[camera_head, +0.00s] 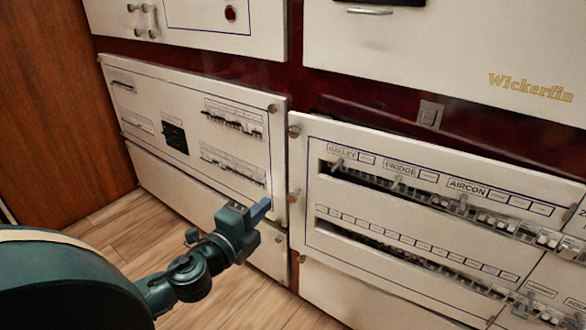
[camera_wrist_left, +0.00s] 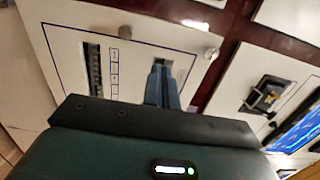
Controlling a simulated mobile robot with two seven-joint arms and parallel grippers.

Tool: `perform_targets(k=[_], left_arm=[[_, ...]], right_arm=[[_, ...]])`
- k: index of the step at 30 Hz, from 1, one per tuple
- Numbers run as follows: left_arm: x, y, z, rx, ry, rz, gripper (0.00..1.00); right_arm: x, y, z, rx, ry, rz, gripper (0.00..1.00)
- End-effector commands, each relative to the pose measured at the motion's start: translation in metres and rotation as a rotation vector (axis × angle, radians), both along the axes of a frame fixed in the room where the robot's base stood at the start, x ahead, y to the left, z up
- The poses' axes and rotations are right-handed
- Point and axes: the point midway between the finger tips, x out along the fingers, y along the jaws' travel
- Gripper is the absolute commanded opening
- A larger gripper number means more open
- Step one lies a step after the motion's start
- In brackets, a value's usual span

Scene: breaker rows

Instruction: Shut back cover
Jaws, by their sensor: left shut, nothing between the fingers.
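I cannot tell for certain which panel is the back cover. In the left wrist view the shut fingers (camera_wrist_left: 161,84) overlap a white panel (camera_wrist_left: 135,65); contact is unclear. My right gripper is out of view.
White upper panels (camera_head: 450,50) sit above, one marked Wickerfin. A small metal latch (camera_head: 430,113) is on the red strip. A wooden wall (camera_head: 45,90) stands at the left. Open wooden floor (camera_head: 120,225) lies below. A blue screen (camera_wrist_left: 298,130) shows in the wrist view.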

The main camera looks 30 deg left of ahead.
Motion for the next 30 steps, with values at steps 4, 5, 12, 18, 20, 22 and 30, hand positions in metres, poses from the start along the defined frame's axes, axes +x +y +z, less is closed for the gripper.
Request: perform_targets(k=[4, 5, 12, 18, 20, 22, 30], left_arm=[[0.005, 0.000, 0.002, -0.004, -0.005, 0.009, 0.00], [0.008, -0.001, 0.002, -0.003, -0.005, 0.008, 0.00], [0.041, 0.001, 0.002, -0.003, -0.006, 0.008, 0.00], [0.072, 0.002, 0.003, -0.002, -0.007, 0.008, 0.00], [0.082, 0.002, 0.002, -0.003, -0.006, 0.009, 0.00], [0.093, 0.003, 0.002, -0.003, -0.006, 0.009, 0.00], [0.126, 0.004, 0.001, -0.004, -0.003, 0.009, 0.00]], right_arm=[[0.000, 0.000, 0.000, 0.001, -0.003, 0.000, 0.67], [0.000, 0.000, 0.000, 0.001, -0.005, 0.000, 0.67], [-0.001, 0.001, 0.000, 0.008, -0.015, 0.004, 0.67], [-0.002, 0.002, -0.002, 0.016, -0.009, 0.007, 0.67], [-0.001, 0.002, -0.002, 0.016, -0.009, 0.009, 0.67], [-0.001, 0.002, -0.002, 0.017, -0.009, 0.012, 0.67], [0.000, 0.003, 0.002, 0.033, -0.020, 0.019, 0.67]])
